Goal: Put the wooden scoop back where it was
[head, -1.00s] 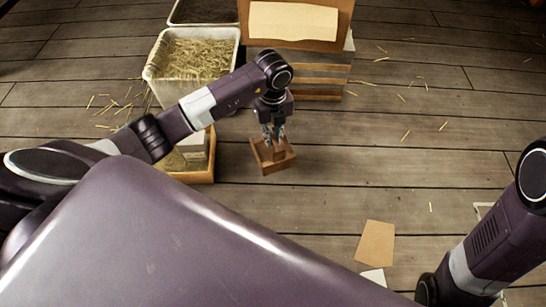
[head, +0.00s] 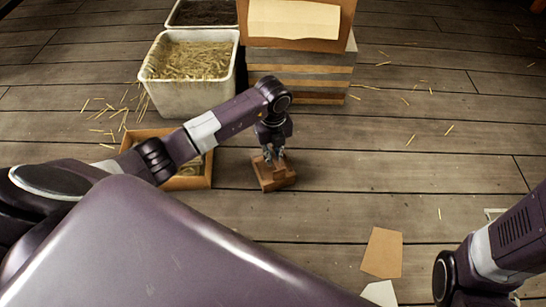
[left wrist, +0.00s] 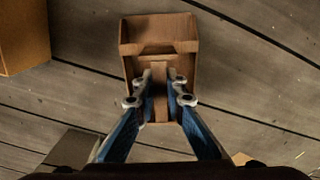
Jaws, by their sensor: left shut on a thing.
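The wooden scoop (head: 270,178) is a brown, box-like scoop with low walls. My left gripper (head: 274,155) is shut on its handle, and the scoop hangs out below the fingers over the plank floor. In the left wrist view the two blue fingers (left wrist: 159,88) close on either side of the handle, and the open tray of the scoop (left wrist: 158,30) lies beyond the tips. I cannot tell whether the scoop touches the floor. My right arm shows at the right edge, but its gripper is out of view.
A low wooden crate (head: 208,172) stands left of the scoop, partly behind my left arm. A white straw bin (head: 190,98), a dark-filled bin (head: 202,13) and a striped block stack (head: 300,80) stand behind. Tan card (head: 382,252) and loose straw lie on the floor.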

